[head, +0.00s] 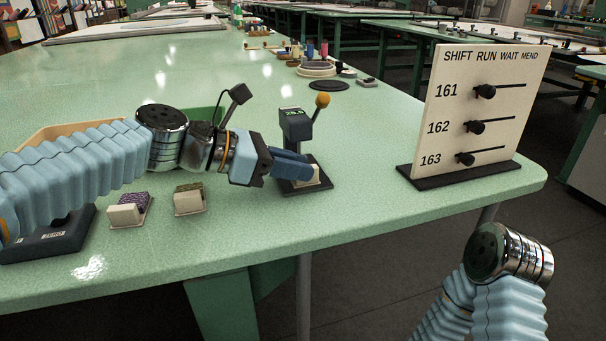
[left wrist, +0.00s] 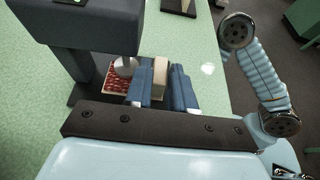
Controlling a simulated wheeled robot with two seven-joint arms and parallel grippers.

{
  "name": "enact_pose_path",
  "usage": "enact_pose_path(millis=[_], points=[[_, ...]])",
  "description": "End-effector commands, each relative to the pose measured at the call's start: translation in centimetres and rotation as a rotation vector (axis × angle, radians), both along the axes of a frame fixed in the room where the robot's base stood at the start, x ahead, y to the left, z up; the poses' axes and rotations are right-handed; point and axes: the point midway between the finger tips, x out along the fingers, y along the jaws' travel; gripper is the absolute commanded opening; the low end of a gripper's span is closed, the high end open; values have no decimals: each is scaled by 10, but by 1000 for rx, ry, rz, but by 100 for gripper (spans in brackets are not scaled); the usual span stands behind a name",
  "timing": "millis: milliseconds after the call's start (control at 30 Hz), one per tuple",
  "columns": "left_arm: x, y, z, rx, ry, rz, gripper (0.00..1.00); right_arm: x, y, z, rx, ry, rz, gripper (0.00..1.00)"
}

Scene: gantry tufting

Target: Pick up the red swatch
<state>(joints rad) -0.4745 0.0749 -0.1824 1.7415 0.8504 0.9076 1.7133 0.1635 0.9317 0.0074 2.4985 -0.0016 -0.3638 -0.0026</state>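The red swatch, a red patterned patch with a beige block at one end, lies flat on the dark base of a small gauge (head: 296,125). Its red face shows in the left wrist view (left wrist: 117,82), partly under the gauge's round metal foot (left wrist: 125,66). In the head view only a bit of its beige block shows past my fingers. My left gripper (left wrist: 161,84) has its blue fingers on both sides of the beige block (left wrist: 160,72), seemingly touching it. In the head view, my left gripper (head: 300,168) reaches in from the left. My right gripper is out of view.
A purple swatch (head: 130,209) and a green swatch (head: 189,198) lie on the green table (head: 380,215) near its front edge. The gauge has a yellow-knobbed lever (head: 321,101). A white SHIFT RUN WAIT MEND board (head: 482,110) stands at right. Spools (head: 310,50) stand further back.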

Motion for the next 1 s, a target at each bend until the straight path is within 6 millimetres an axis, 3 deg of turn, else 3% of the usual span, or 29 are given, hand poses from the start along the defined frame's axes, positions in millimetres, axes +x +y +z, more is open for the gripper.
enact_pose_path(millis=[167, 333, 1000], points=[[0, 0, 0, -1, 0, 0, 23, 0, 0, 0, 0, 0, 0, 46], [0, 0, 0, 0, 0, 0, 0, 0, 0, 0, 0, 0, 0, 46], [4, 1, 6, 0, 1, 0, 0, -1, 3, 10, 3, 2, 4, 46]])
